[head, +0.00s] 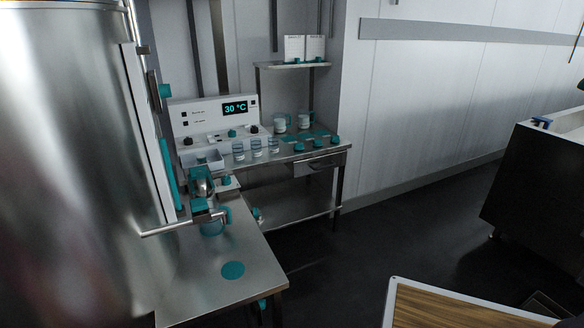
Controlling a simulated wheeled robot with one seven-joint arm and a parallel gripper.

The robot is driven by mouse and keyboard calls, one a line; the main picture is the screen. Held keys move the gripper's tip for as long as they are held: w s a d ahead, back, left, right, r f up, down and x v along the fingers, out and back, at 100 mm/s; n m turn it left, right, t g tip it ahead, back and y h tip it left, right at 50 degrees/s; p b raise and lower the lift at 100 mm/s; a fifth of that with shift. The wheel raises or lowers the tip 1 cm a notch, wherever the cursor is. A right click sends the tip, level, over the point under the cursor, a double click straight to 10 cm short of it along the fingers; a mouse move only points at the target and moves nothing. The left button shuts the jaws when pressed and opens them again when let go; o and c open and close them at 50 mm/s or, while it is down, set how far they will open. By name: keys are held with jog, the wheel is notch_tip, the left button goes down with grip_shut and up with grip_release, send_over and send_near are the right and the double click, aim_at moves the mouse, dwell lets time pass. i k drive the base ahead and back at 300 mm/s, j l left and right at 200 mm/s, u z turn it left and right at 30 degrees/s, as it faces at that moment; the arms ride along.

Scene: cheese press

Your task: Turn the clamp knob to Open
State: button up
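I cannot tell for certain which part is the clamp knob; no "Open" label is readable from here. A white control panel (213,118) stands at the back of the steel counter, with a display reading 30 °C (235,108) and small dark knobs, one at its left (188,141) and one at its right (254,129). In front of the large steel vessel (75,150), a steel and teal fitting (203,188) sits above the counter, with a horizontal steel bar (180,226) below it. My gripper is not in view.
The steel counter (205,285) has a teal disc (233,270) on it. Several clear cups (256,147) and teal-lidded items (317,145) stand on the back counter (290,157). A dark-sided unit (535,185) stands at right. The dark floor (370,225) between is clear.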

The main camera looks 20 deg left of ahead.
aim_at(225, 180)
jog(key=i+l, duration=0.2)
jog(key=i, duration=0.25)
jog(key=i+l+z, duration=0.1)
jog(key=i, duration=0.3)
jog(key=i+u, duration=0.7)
jog(key=i+l+u, duration=0.25)
jog(key=u, duration=0.15)
jog(key=i+j+u, duration=0.1)
jog(key=i+u, duration=0.15)
jog(key=u, duration=0.2)
jog(key=i+u, duration=0.25)
jog(key=u, duration=0.2)
jog(key=i+l+u, duration=0.1)
jog(key=i+u, duration=0.15)
jog(key=u, duration=0.15)
jog(key=i+l+u, duration=0.15)
jog(key=u, duration=0.3)
jog(key=i, duration=0.05)
